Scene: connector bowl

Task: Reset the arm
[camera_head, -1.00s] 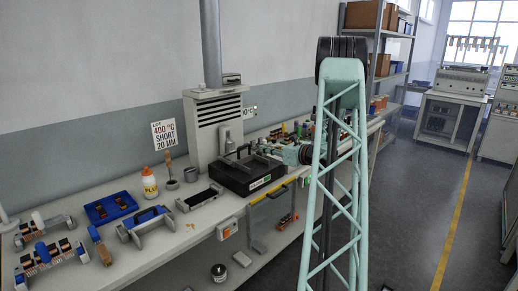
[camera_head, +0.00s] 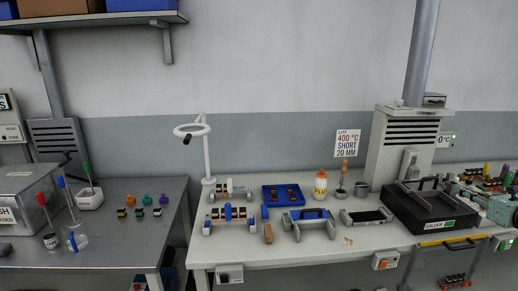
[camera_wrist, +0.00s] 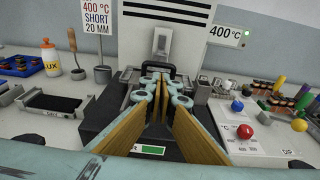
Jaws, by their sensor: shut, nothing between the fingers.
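My gripper (camera_wrist: 160,88) is in the middle of the wrist view, with teal linkages and tan finger pads. Its fingers are together with nothing between them. They point toward the black solder box (camera_wrist: 110,135) in front of the grey vented unit (camera_wrist: 168,22). Whether they touch the box I cannot tell. In the head view, a teal part of my arm shows at the right edge beside the black solder box (camera_head: 425,213); the fingertips are not clear there.
A control box with red and blue knobs (camera_wrist: 255,140) is right of my gripper. A shelf (camera_head: 90,20) hangs at upper left.

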